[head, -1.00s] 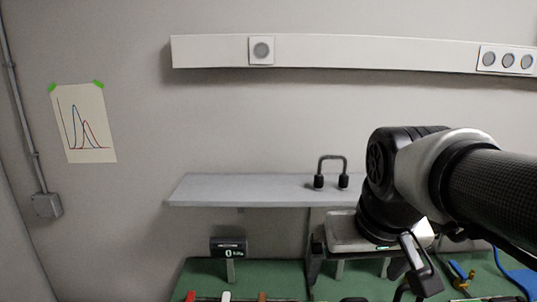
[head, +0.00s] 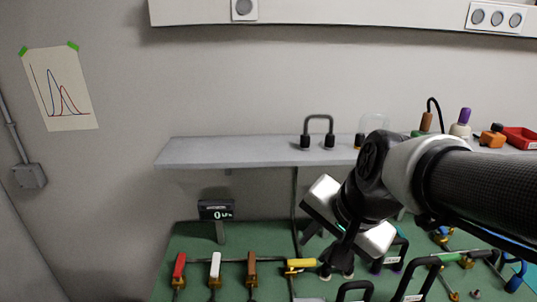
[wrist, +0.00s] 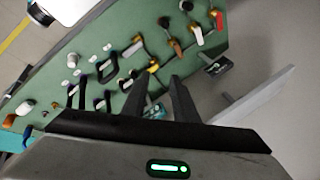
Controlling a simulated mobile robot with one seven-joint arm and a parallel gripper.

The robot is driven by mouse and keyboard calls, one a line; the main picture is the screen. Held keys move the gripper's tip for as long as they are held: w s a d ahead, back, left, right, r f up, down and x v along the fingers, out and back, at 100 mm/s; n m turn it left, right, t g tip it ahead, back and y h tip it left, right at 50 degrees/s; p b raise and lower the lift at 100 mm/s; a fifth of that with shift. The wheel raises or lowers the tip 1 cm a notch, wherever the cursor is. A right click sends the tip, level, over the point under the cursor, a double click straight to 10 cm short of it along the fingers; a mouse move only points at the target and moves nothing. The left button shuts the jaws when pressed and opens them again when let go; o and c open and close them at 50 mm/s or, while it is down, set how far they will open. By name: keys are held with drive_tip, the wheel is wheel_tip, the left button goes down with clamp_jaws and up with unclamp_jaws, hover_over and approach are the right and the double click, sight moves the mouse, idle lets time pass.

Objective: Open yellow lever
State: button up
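The yellow lever (head: 301,263) lies level over the green bench, at the right end of a row of levers. It also shows small in the wrist view (wrist: 153,68), just beyond the fingertips. My gripper (head: 337,268) points down just right of the yellow lever in the head view, apart from it as far as I can tell. In the wrist view my gripper (wrist: 161,77) has two dark fingers with a gap between them and nothing held.
Left of the yellow lever stand a red lever (head: 179,266), a white lever (head: 215,266) and a brown lever (head: 252,266). Black handles (head: 355,290) stand close on the right. A grey shelf (head: 230,152) runs above the bench. A small display (head: 216,210) stands behind the levers.

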drive_tip(key=w+f+m, duration=0.1)
drive_tip(key=m, duration=0.1)
drive_tip(key=w+f+m, duration=0.2)
drive_tip(key=w+f+m+b, duration=0.1)
drive_tip(key=w+f+m, duration=0.1)
drive_tip(key=m, duration=0.1)
drive_tip(key=shift+w+a+f+y, duration=0.15)
drive_tip(key=shift+a+f+y, duration=0.15)
drive_tip(key=shift+a, duration=0.1)
clamp_jaws()
drive_tip(key=w+d+f+m+h+b, duration=0.1)
drive_tip(key=w+d+f+m, duration=0.2)
drive_tip(key=f+m, duration=0.6)
drive_tip(key=w+d+f+m+h+b, duration=0.1)
drive_tip(key=w+d+f+m, duration=0.2)
drive_tip(key=w+f+m, duration=0.3)
drive_tip(key=shift+f+m+g+h, duration=0.35)
drive_tip(key=shift+f+m, duration=1.6)
drive_tip(key=shift+m, duration=0.95)
